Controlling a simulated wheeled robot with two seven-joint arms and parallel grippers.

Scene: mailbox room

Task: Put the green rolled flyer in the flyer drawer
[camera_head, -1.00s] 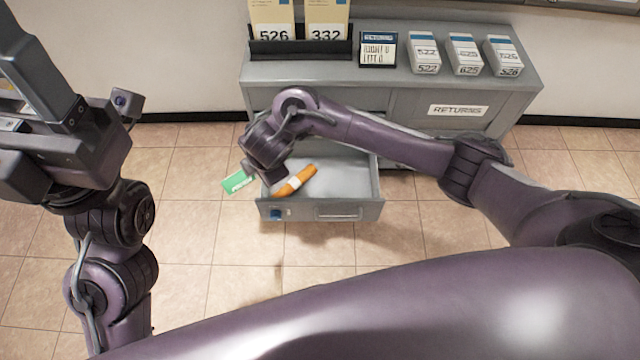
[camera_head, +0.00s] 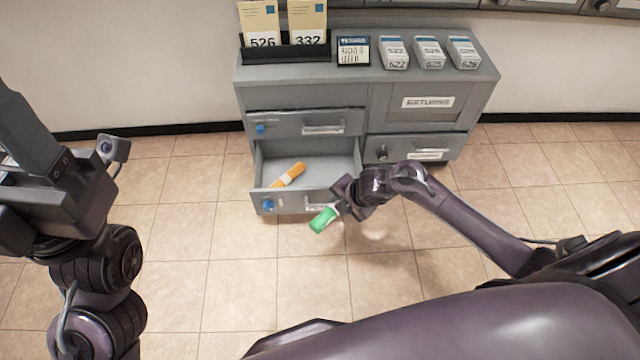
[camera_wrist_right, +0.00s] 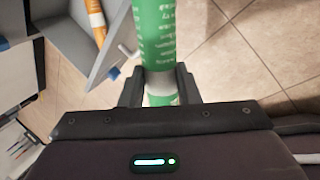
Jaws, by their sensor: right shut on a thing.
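The green rolled flyer (camera_head: 323,220) is held in my right gripper (camera_head: 342,206), in front of the open drawer's front panel and outside the drawer. In the right wrist view the flyer (camera_wrist_right: 170,30) has white print and a white band, and sits between the fingers of my right gripper (camera_wrist_right: 160,88). The open flyer drawer (camera_head: 322,170) is the lower left one and holds an orange roll (camera_head: 289,175) with a white band. The roll also shows in the right wrist view (camera_wrist_right: 95,18). My left gripper (camera_head: 40,195) is at the left edge, away from the cabinet; its fingers are not clear.
The grey cabinet (camera_head: 380,92) has a shut drawer (camera_head: 305,124) above the open one and a RETURNS panel (camera_head: 428,102). Tall cards (camera_head: 307,18) and several small boxes (camera_head: 430,52) stand on top. The tiled floor in front is free.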

